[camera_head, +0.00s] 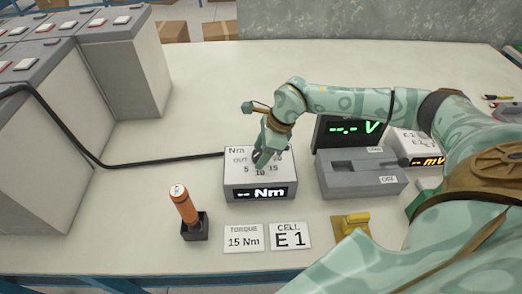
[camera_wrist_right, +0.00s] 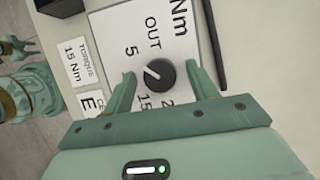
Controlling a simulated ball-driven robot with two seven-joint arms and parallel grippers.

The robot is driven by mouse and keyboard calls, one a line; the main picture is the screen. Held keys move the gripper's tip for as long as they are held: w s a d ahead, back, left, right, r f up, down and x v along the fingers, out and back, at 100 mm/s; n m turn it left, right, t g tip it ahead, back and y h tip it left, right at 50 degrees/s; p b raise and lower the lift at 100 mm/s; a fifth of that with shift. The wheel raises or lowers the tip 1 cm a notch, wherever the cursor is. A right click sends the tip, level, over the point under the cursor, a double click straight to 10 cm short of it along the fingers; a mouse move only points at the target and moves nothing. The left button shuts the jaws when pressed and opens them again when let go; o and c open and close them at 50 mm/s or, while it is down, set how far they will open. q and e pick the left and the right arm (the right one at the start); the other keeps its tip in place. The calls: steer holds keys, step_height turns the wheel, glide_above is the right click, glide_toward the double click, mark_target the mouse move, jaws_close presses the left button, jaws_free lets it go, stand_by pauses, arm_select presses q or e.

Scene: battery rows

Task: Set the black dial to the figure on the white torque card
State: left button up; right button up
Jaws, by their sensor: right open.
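The black dial (camera_wrist_right: 159,74) sits on the white top of a grey box (camera_head: 258,193) marked Nm, OUT, 5, 15. Its white pointer line slants to the upper left in the right wrist view, roughly towards the 5. The box display reads "-- Nm". The white torque card (camera_head: 243,238) reads 15 Nm; it also shows in the wrist view (camera_wrist_right: 76,62). My right gripper (camera_wrist_right: 162,88) is open, with one finger on each side of the dial and gaps visible. In the head view it (camera_head: 263,160) hides the dial. My left gripper is out of view.
A cell card (camera_head: 290,235) reading E 1 lies right of the torque card. An orange-handled tool (camera_head: 184,207) stands in a black holder. A grey meter unit (camera_head: 360,178) and yellow block (camera_head: 350,225) are at right. A black cable (camera_head: 130,166) runs from the batteries to the box.

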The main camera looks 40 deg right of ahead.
steer(key=c, duration=1)
steer(key=shift+n, duration=0.3)
steer(key=n+g, duration=0.1)
steer(key=n, duration=0.1)
steer(key=n+g+b, duration=0.1)
steer(key=n, duration=0.1)
steer(key=shift+w+n+y, duration=0.2)
steer(key=shift+n+y, duration=0.1)
steer(key=n+b, duration=0.1)
steer(key=n, duration=0.1)
steer(key=n+g, duration=0.1)
steer(key=n, duration=0.1)
steer(key=shift+w+g+b, duration=0.1)
steer(key=shift+g+b, duration=0.2)
steer(key=shift+b, duration=0.05)
steer(key=n+g+h, duration=0.1)
steer(key=n, duration=0.3)
steer(key=shift+w+b, duration=0.1)
steer(key=shift+b, duration=0.25)
steer(key=shift+n+g+h, duration=0.6)
steer(key=shift+n+g, duration=0.1)
steer(key=shift+n, duration=1.6)
steer(key=shift+a, duration=0.1)
